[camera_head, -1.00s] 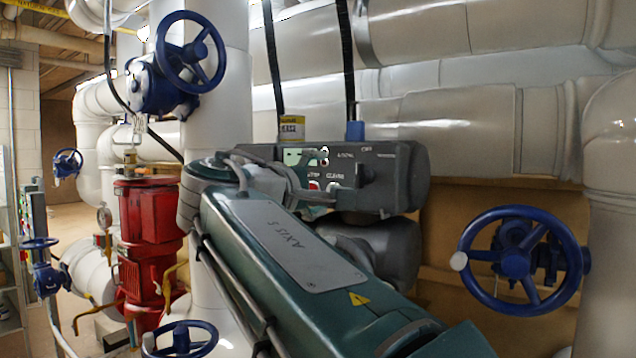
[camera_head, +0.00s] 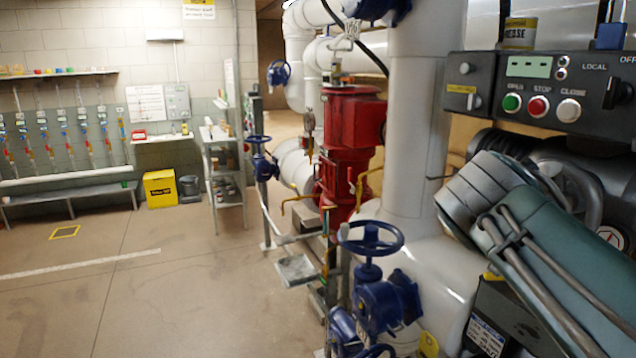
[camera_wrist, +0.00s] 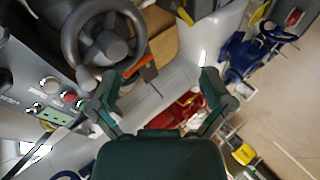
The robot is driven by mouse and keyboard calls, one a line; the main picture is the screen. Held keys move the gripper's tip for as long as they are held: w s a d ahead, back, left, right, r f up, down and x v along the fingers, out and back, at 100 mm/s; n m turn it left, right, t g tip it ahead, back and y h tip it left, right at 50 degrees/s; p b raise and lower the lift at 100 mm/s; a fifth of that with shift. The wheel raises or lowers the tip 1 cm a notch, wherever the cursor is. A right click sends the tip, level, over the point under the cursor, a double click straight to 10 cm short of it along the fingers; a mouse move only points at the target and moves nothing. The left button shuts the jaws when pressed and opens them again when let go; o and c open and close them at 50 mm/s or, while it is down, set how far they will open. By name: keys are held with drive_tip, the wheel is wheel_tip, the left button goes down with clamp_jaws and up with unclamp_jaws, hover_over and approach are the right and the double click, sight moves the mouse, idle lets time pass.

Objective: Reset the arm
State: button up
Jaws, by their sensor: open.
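My gripper (camera_wrist: 160,95) shows in the wrist view with its two dark green fingers spread wide and nothing between them. In the head view my teal arm is folded low at the right edge, in front of the machinery. The gripper's fingers are not visible there. The grey control box (camera_head: 545,95) with green, red and white buttons is just above the arm. It also shows at the left of the wrist view (camera_wrist: 45,100). A dark grey handwheel (camera_wrist: 105,35) lies beyond the left finger in the wrist view, apart from it as far as I can tell.
A blue valve handwheel (camera_head: 370,238) stands low in front of the white pipes. A red pump (camera_head: 350,150) is behind it. A shelf rack (camera_head: 222,165) and a yellow box (camera_head: 160,188) stand at the far wall. The floor (camera_head: 150,280) at left is mostly clear.

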drive_tip(key=s+a+f+m+y, duration=0.1)
drive_tip(key=s+a+f+y, duration=0.2)
drive_tip(key=f, duration=0.4)
drive_tip(key=s+a+f+m+g+y, duration=0.1)
drive_tip(key=s+a+f+m+y, duration=0.1)
drive_tip(key=f, duration=0.5)
drive_tip(key=s+a+f+m+y, duration=0.1)
drive_tip(key=s+a+f+y, duration=0.3)
drive_tip(key=s+a+f, duration=0.2)
drive_tip(key=shift+a+f, duration=0.4)
drive_tip(key=shift+f, duration=0.15)
